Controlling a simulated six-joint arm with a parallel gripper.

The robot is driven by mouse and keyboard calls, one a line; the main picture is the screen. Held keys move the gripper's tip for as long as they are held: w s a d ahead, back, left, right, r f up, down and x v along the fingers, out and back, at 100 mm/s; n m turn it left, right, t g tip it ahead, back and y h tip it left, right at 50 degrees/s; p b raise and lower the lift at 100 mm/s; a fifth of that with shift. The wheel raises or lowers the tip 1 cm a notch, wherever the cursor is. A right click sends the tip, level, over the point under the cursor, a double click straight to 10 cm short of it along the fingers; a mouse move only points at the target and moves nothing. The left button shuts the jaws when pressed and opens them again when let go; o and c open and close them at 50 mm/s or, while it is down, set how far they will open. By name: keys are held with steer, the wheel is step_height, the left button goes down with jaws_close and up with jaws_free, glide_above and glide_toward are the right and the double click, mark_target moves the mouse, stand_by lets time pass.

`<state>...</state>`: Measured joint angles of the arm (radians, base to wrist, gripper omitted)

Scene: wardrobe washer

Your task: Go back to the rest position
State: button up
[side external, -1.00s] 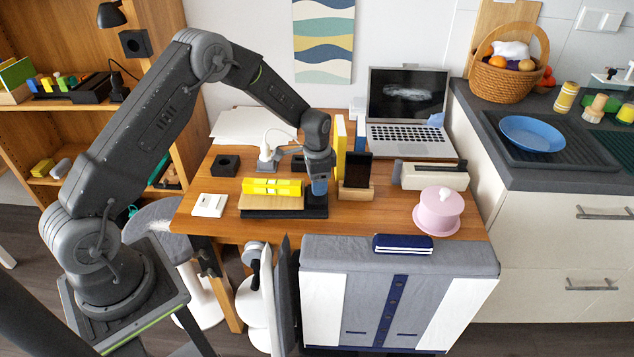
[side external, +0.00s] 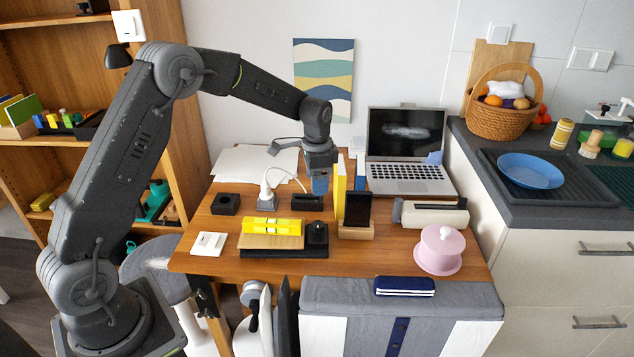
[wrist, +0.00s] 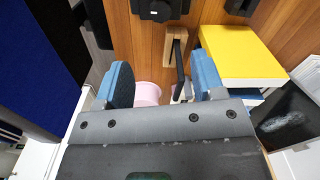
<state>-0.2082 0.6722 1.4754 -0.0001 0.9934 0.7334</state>
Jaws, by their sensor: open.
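My gripper (side external: 320,188) hangs above the wooden desk (side external: 380,262), pointing down, just left of the yellow book. In the wrist view its two blue fingertips (wrist: 163,82) stand wide apart with nothing between them. The wrist view looks down past them at the phone stand (wrist: 175,50), a yellow book (wrist: 240,55) and part of the pink round box (wrist: 147,93).
A yellow level (side external: 273,227) lies on a wooden block on a black base. A phone on a stand (side external: 357,215), a laptop (side external: 405,150), a pink box (side external: 440,250) and a dark blue folded item (side external: 404,286) stand nearby. Shelves (side external: 150,100) are behind my arm.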

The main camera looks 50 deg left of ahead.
steer(key=s+d+r+n+t, duration=0.1)
steer(key=s+d+r, duration=0.2)
steer(key=s+r, duration=0.35)
steer(key=s+d+r+n+t, duration=0.2)
steer(key=s+d+r, duration=0.2)
steer(key=s+r, duration=0.3)
steer(key=s+d+r+n+t, duration=0.1)
steer(key=s, duration=0.7)
steer(key=s+d+r+n+t, duration=0.1)
steer(key=s+d+n, duration=0.1)
steer(key=s, duration=0.6)
steer(key=shift+s+d+r+t, duration=0.3)
steer(key=shift+r, duration=0.05)
